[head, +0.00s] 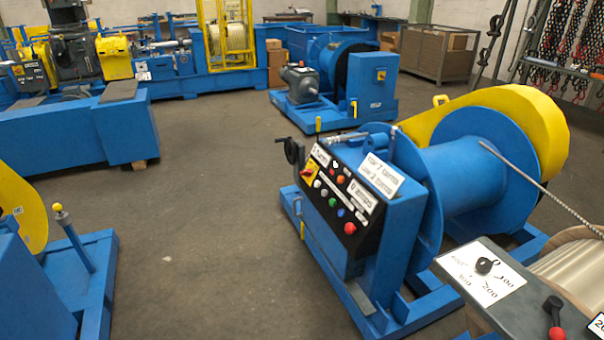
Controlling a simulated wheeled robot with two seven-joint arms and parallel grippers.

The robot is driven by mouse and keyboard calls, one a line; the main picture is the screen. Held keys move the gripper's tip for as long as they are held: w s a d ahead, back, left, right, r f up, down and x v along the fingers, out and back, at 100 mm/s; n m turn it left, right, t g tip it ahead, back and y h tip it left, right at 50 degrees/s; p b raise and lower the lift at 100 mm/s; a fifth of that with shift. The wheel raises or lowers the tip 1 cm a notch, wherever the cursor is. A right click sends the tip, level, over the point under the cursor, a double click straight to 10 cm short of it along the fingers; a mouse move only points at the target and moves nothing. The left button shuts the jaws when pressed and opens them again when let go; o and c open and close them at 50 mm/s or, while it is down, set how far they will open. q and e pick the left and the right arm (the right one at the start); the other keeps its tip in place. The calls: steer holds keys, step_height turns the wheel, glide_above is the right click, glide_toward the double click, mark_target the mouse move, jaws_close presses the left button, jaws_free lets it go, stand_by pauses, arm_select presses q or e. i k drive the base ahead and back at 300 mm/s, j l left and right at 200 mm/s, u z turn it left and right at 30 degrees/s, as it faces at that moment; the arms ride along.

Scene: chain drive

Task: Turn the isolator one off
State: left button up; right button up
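A control panel (344,200) faces left on the blue winch stand at the centre right. Near its upper left end is a red rotary handle (307,173) on a yellow plate, which looks like an isolator switch. I cannot read its number or tell its position. Several coloured buttons sit beside it, among them a large red one (350,228). Another small yellow plate (381,75) with a dark centre is on the blue machine at the back; I cannot tell whether it is an isolator. Neither of my grippers is in view.
The winch's blue drum (480,185) and yellow guard (535,125) extend right of the panel. A grey box with a dial plate (487,272) and red-knobbed lever (556,325) stands at lower right. Blue machines line the left and back. The grey floor (205,220) is clear in the middle.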

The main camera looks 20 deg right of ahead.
mark_target(307, 172)
steer(key=z, duration=0.85)
steer(key=i+j, duration=0.05)
